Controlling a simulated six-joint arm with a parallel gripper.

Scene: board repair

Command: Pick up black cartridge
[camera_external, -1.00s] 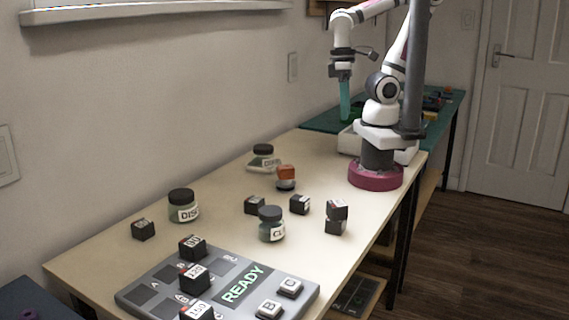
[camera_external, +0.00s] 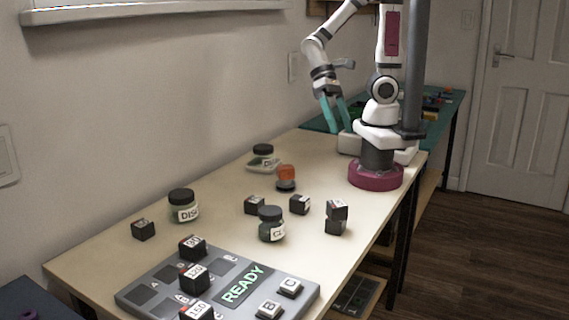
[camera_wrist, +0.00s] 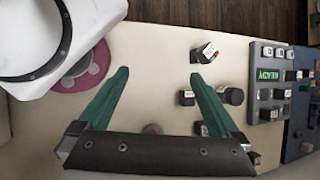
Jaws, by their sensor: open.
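Several small black cartridges with white labels are in view. In the external view, one (camera_external: 143,230) lies alone at the left, one (camera_external: 254,205) and another (camera_external: 300,204) lie mid-table, and two are stacked (camera_external: 336,217) at the right. Others sit on the grey board (camera_external: 137,297), one of them marked 120 (camera_external: 195,278). The frames do not show which cartridge is meant. My gripper (camera_external: 337,129) has teal fingers, is open and empty, and is above the far end of the table. In the wrist view its fingers (camera_wrist: 158,72) are spread, with a cartridge (camera_wrist: 206,53) beyond the right fingertip.
Jars with dark lids stand at the left (camera_external: 182,205), back (camera_external: 263,158) and middle (camera_external: 271,224). An orange-topped item (camera_external: 286,177) stands near the back jar. The board shows a green READY display (camera_external: 243,285). The pale table (camera_external: 225,185) has free room between these things.

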